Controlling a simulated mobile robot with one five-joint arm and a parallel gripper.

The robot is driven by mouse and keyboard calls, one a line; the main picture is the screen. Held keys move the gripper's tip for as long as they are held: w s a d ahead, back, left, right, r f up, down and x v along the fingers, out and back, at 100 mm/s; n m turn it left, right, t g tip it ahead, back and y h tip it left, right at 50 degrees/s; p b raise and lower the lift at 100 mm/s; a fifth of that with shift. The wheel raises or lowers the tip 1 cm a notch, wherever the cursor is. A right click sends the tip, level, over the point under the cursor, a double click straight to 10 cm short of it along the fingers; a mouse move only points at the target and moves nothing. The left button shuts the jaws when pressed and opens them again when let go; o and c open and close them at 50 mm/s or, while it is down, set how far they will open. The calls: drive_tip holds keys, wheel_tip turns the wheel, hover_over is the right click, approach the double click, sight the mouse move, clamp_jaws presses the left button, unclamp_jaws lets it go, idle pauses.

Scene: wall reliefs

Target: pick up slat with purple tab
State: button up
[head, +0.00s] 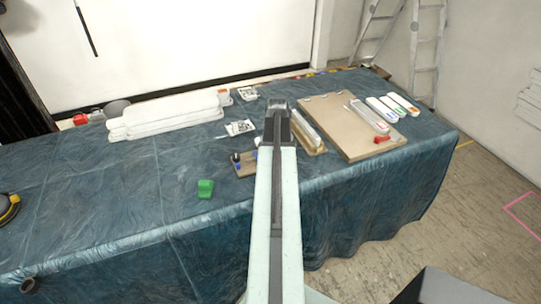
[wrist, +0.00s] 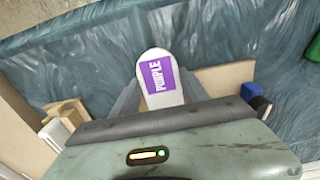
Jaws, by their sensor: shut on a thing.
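The white slat with the purple tab (wrist: 157,76) shows in the wrist view, its label reading PURPLE, with a rounded end. My gripper (wrist: 158,98) is shut on this slat, with a grey finger on each side of it. In the head view my gripper (head: 279,112) is over the table between two wooden pieces, and my arm hides most of what lies beneath it. I cannot tell there whether the held slat touches its support.
A wooden board (head: 340,138) holds a pale slat, with several slats with coloured tabs (head: 393,107) at its right. A wooden holder (head: 245,170) with blue parts lies left of my arm. A green block (head: 205,188) sits nearer. White stacked pieces (head: 165,115) lie behind.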

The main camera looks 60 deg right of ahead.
wheel_tip(320, 180, up, 10)
drive_tip(key=p, duration=1)
drive_tip(key=shift+w, duration=0.1)
